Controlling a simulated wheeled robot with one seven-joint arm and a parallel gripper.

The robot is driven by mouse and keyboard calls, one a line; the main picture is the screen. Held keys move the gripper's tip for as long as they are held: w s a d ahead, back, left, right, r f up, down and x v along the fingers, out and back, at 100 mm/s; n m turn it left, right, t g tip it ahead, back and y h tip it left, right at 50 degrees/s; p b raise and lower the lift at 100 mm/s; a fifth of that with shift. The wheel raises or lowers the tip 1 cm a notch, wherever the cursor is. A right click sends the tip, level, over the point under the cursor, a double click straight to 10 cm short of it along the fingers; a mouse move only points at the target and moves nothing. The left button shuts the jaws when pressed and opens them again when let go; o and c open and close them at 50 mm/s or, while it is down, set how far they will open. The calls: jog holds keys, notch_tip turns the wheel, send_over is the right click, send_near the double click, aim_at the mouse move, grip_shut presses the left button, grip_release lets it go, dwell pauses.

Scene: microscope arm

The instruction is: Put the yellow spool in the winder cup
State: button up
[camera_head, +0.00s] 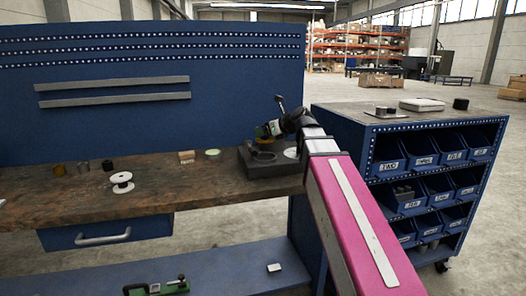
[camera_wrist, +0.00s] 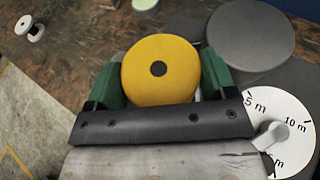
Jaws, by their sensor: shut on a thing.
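The yellow spool (camera_wrist: 160,69) sits between the two green fingers of my gripper (camera_wrist: 165,80) in the wrist view, with its round end and dark centre hole facing the camera. In the head view my gripper (camera_head: 268,131) holds it above the dark winder block (camera_head: 254,168) at the bench's right end; the spool is small and partly covered there. The winder has a round dark grey part (camera_wrist: 252,36), up and right of the spool in the wrist view; I cannot tell if this is the cup's opening. A white dial (camera_wrist: 290,110) with metre marks and a grey pointer lies right of my gripper.
A white spool (camera_head: 122,183) stands on the wooden bench (camera_head: 60,202). Several small dark and brown cylinders stand near the bench's back, with a wooden block (camera_head: 187,156) and a pale green disc (camera_head: 213,153). A blue bin cart (camera_head: 345,140) stands to the right.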

jog(key=shift+f, duration=3.75)
jog(key=o, duration=0.9)
jog(key=shift+f, duration=0.1)
jog(key=v, duration=1.2)
